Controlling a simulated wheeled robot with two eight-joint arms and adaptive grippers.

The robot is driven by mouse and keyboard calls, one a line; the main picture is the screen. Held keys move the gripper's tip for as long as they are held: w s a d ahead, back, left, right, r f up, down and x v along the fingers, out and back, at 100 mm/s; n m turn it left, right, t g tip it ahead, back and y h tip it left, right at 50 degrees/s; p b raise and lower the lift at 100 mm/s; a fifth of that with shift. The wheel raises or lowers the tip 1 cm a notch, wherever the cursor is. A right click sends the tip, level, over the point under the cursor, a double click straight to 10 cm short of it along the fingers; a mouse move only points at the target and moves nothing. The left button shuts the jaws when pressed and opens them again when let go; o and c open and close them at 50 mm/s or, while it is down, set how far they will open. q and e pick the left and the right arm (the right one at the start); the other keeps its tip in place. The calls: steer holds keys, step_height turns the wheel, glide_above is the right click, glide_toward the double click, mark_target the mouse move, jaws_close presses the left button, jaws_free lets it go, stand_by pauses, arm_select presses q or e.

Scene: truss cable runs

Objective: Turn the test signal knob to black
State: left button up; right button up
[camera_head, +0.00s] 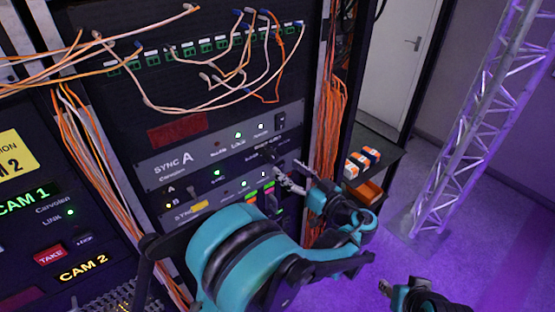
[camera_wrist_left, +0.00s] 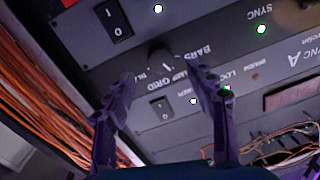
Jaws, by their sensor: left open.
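The test signal knob (camera_wrist_left: 160,56) is a dark round knob on a grey rack panel, with small printed labels such as BARS and GRID beside it. In the head view the knob (camera_head: 268,153) sits just above my left gripper (camera_head: 290,174). My left gripper (camera_wrist_left: 160,76) is open; in the wrist view its two dark fingers are spread either side of the knob, with the tips just short of it. I see no clear contact, and cannot tell the knob's setting. My right gripper (camera_head: 386,288) shows at the lower right, away from the rack, its fingers too unclear to judge.
A rocker switch (camera_wrist_left: 115,20) marked I and O and another rocker (camera_wrist_left: 160,107) flank the knob. Orange cable bundles (camera_head: 331,130) hang along the rack's right edge. A small shelf with orange boxes (camera_head: 362,162) and a metal truss (camera_head: 480,130) stand to the right.

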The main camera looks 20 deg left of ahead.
mark_target(274, 159)
arm_select(q)
steer(key=x, duration=0.5)
steer(key=shift+w+a, duration=0.15)
steer(key=shift+a, duration=0.1)
steer(key=c, duration=1.2)
